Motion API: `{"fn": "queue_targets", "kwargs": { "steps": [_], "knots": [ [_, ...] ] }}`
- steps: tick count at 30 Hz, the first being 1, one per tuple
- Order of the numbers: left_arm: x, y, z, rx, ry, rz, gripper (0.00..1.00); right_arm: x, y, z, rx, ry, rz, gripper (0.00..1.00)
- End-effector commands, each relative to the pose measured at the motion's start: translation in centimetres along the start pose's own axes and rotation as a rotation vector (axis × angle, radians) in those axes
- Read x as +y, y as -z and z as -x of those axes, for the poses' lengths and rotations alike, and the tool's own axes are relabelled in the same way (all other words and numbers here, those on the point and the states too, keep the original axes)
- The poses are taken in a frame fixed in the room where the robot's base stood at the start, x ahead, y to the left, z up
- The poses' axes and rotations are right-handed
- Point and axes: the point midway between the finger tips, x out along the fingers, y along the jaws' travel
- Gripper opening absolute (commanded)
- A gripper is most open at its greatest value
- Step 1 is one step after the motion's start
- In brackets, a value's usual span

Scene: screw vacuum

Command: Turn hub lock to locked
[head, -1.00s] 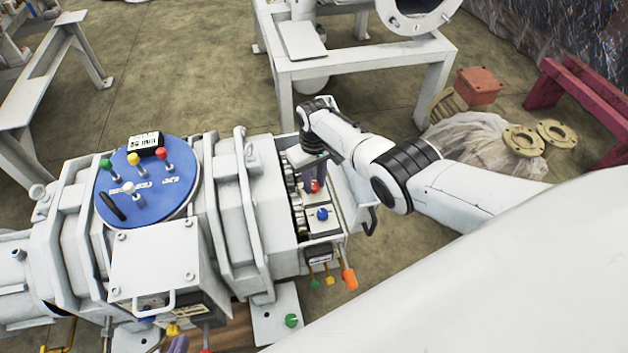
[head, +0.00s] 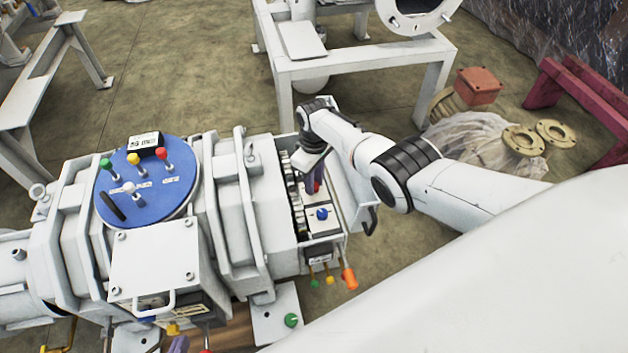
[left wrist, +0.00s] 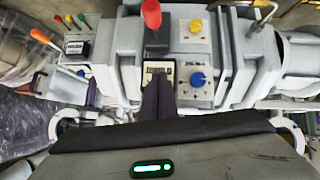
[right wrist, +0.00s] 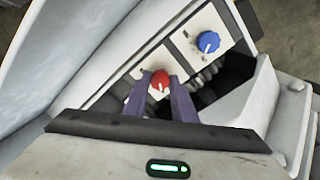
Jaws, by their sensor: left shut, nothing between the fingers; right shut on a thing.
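The red knob (right wrist: 160,86) sits on a white plate in the open box at the right end of the machine, with a white pointer mark on it. I cannot read a label naming it as the hub lock. My right gripper (right wrist: 160,92) has its purple fingers on either side of the red knob, shut on it. In the head view this gripper (head: 314,186) reaches down into the box and mostly hides the knob. My left gripper (left wrist: 158,82) is shut and empty, in front of a labelled panel below a red-tipped lever (left wrist: 151,14).
A blue knob (right wrist: 208,42) is beside the red one; it also shows in the head view (head: 322,214). Box walls (right wrist: 235,110) stand close around my right gripper. Small coloured levers (head: 330,280) stick out below the box. A blue disc (head: 150,195) with coloured levers tops the machine.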

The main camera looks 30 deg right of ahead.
Motion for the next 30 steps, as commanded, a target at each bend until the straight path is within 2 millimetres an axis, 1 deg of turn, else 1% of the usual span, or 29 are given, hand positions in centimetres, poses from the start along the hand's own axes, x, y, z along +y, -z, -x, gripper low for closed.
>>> {"fn": "queue_targets", "kwargs": {
  "steps": [6, 7, 9, 10, 17, 20, 23, 26, 27, 30],
  "knots": [
    [0.0, -0.2, 0.1, -0.005, 0.000, 0.001, 0.00, -0.1, -0.1, -0.1, -0.004, 0.002, 0.002, 0.02],
    [0.0, -0.3, 0.1, -0.005, 0.000, 0.001, 0.00, -0.1, -0.1, -0.1, -0.004, 0.001, 0.002, 0.29],
    [0.0, -0.3, 0.1, -0.005, 0.000, 0.001, 0.00, -0.1, -0.1, -0.1, -0.003, 0.001, 0.002, 0.41],
    [0.0, -0.3, 0.1, -0.005, 0.000, 0.001, 0.00, -0.1, -0.1, -0.1, -0.003, 0.001, 0.002, 0.43],
    [0.0, -0.2, 0.1, -0.005, 0.000, 0.001, 0.00, 0.0, 0.0, 0.0, -0.001, 0.000, 0.000, 0.43],
    [0.1, 0.0, 0.3, -0.005, 0.000, 0.000, 0.00, 0.0, 0.0, 0.4, -0.001, 0.000, 0.000, 0.43],
    [0.2, 0.7, 0.9, -0.008, 0.001, -0.006, 0.00, 0.0, 0.0, 1.6, -0.001, 0.000, 0.000, 0.43],
    [0.2, 1.6, 1.5, -0.012, 0.005, -0.021, 0.00, 0.0, 0.0, 3.5, 0.000, 0.000, 0.000, 0.43],
    [0.2, 1.9, 1.6, -0.017, 0.007, -0.029, 0.00, 0.0, 0.0, 4.4, 0.000, 0.000, 0.000, 0.43],
    [0.0, 2.0, 1.9, -0.036, 0.013, -0.046, 0.00, 0.0, 0.0, 6.4, 0.000, 0.000, 0.000, 0.43]
  ]
}}
